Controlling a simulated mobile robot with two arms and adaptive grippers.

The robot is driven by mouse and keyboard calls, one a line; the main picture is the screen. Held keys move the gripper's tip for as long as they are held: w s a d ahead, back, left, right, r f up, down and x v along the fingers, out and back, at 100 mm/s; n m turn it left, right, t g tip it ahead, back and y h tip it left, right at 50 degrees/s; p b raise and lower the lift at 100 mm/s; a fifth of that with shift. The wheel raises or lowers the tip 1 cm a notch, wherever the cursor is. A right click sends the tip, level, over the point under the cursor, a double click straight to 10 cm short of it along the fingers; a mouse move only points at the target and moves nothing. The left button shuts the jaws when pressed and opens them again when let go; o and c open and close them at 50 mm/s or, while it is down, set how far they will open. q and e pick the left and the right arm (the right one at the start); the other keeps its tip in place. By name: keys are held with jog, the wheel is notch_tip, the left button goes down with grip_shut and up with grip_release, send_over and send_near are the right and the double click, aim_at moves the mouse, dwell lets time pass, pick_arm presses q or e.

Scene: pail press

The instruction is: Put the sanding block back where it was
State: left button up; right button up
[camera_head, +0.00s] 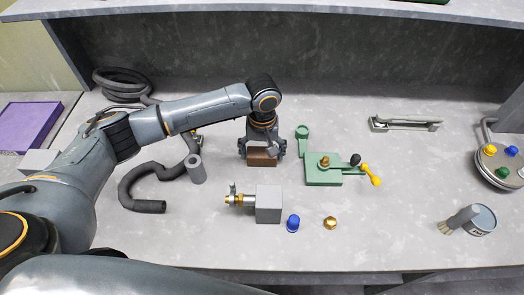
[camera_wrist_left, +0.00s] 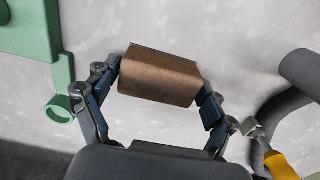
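The sanding block (camera_head: 262,157) is a brown block near the middle of the table in the head view. My left gripper (camera_head: 262,150) comes down over it from above. In the left wrist view the block (camera_wrist_left: 160,76) lies between the two fingers of the gripper (camera_wrist_left: 158,92), with a finger against each end, so it looks shut on the block. I cannot tell whether the block's underside touches the table. My right gripper does not show.
A green fixture (camera_head: 322,178) with a yellow-handled lever stands to the right. A dark hose (camera_head: 142,180) curls to the left. A grey block with a brass valve (camera_head: 268,204), a blue cap (camera_head: 293,223) and a brass nut (camera_head: 330,223) lie in front. A brush (camera_head: 460,217) lies right.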

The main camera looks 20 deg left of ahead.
aim_at(262, 152)
pick_arm(q)
jog(key=shift+o, duration=0.5)
jog(key=shift+r, duration=0.35)
notch_tip(262, 152, up, 12)
jog(key=b, duration=0.2)
jog(key=shift+f, duration=0.2)
